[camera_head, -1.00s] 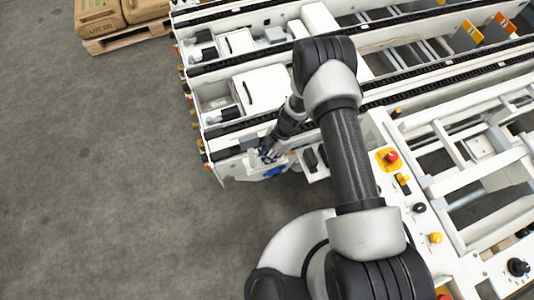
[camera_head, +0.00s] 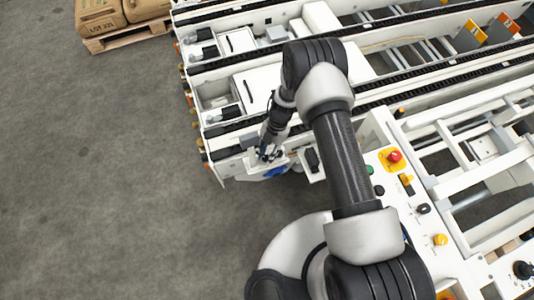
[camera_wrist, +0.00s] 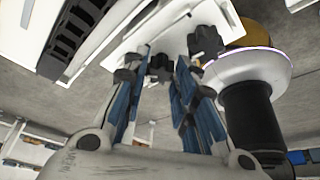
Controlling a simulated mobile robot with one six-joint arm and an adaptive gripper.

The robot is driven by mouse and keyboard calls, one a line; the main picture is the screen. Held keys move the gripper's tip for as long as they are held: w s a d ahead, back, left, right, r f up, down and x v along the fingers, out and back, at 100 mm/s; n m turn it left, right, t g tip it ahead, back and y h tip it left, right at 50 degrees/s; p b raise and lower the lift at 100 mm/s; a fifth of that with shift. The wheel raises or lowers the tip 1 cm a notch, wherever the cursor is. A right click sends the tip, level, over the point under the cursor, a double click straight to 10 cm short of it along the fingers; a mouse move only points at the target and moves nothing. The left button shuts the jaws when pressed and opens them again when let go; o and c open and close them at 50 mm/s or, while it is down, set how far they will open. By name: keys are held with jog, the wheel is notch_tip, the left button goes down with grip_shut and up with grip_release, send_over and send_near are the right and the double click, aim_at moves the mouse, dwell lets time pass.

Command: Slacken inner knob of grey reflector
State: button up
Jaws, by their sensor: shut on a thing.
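My gripper (camera_wrist: 163,75) is shut on a dark lobed knob (camera_wrist: 160,66) under a white plate (camera_wrist: 150,30) in the wrist view. The blue-lined fingers stand on either side of this knob. A second dark knob (camera_wrist: 205,40) sits to the right, outside the fingers. I cannot make out a grey reflector for certain. In the head view my gripper (camera_head: 267,152) is at the near left corner of the white conveyor frame (camera_head: 232,167), and the knobs are too small to tell there. A blue part (camera_head: 276,172) shows just below the gripper.
Right of the fingers in the wrist view is a black cylinder (camera_wrist: 252,115) with a pale disc and yellow top, close to the right finger. A control panel with a red button (camera_head: 394,156) lies right of my arm. Open floor (camera_head: 110,200) spreads left.

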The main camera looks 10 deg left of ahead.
jog(key=o, duration=1.1)
jog(key=shift+c, duration=0.2)
jog(key=v, duration=1.2)
